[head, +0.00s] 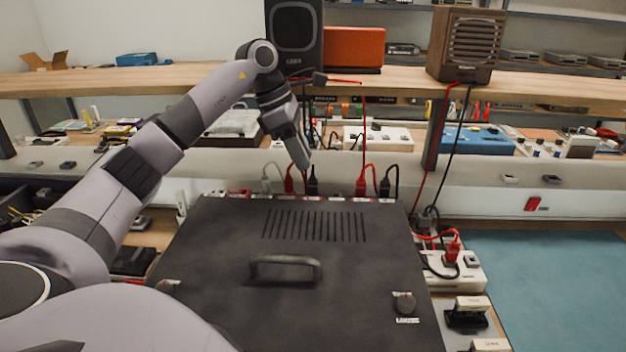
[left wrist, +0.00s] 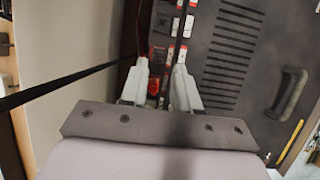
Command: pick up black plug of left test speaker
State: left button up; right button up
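The black plug (head: 312,182) stands upright in the row of sockets at the back edge of the black hi-fi unit (head: 230,295). A red plug (head: 289,181) stands just left of it. The left speaker (head: 294,40) is black and stands on the wooden shelf. My left gripper (head: 303,163) points down just above and beside the black plug. In the left wrist view its fingers (left wrist: 160,82) are apart, and a red plug (left wrist: 154,86) shows beyond the gap. A dark cable runs to the right finger; the black plug itself is not clear there. My right gripper is out of view.
More red (head: 361,185) and black (head: 385,186) plugs stand to the right in the same row. A brown speaker (head: 466,45) and an orange box (head: 354,48) are on the shelf (head: 395,83). Cables hang down from the shelf near my left gripper. A power strip (head: 455,270) lies right of the unit.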

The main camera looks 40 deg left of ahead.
aim_at(312, 180)
pick_arm(q)
jog(key=shift+x, duration=3.5)
jog(key=shift+s+a+f, duration=0.1)
jog(key=shift+a, duration=0.05)
grip_shut()
